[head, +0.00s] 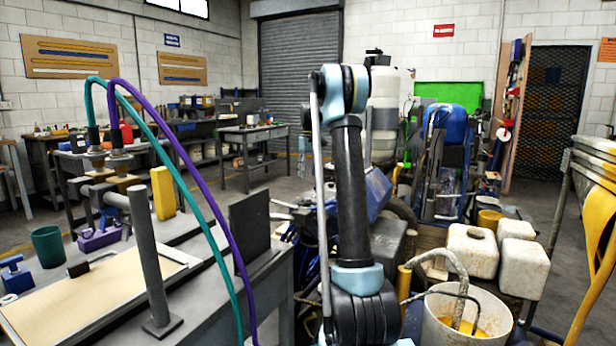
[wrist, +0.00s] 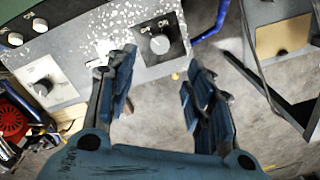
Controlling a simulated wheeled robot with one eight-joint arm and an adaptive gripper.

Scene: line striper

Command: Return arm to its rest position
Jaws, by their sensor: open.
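My gripper (wrist: 160,88) is open in the wrist view, with its two blue-and-black fingers spread apart and nothing between them. Beyond the fingers is a grey, paint-speckled control panel. A rotary knob on a black plate (wrist: 160,42) sits just above the gap between the fingers. Another knob on a pale plate (wrist: 44,86) is at the left of the panel. In the head view my arm stands up in the middle of the picture, bent over at the top. I cannot make out my gripper there.
A grey workbench (head: 190,225) with teal and purple hoses is at the left. A white bucket (head: 467,318) with yellow paint and dirty white jugs (head: 522,268) stand at the right. A blue machine (head: 447,160) is behind them. Open floor (head: 258,182) shows behind the bench.

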